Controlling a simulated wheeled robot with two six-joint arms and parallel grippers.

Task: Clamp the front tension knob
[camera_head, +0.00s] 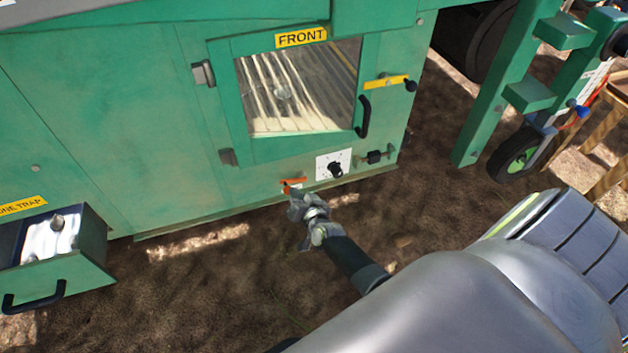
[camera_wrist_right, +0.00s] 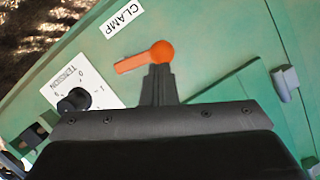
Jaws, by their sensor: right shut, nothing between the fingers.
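The black tension knob (camera_head: 335,169) sits on a white dial plate low on the green machine, below the FRONT window. It also shows in the right wrist view (camera_wrist_right: 75,101), beside the word TENSION. The orange clamp lever (camera_head: 292,182) is left of the dial. In the right wrist view the lever (camera_wrist_right: 132,63) extends left from its round end, below the CLAMP label (camera_wrist_right: 122,19). My right gripper (camera_head: 293,193) is shut and empty, its tips (camera_wrist_right: 160,70) at the lever's round end; I cannot tell if they touch. My left gripper is not in view.
The windowed door (camera_head: 225,110) with a black handle (camera_head: 363,117) is above the dial. A black latch (camera_head: 375,157) is right of it. An open drawer (camera_head: 75,270) juts out at lower left. A wheel (camera_head: 515,158) stands at right. Bare soil lies in front.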

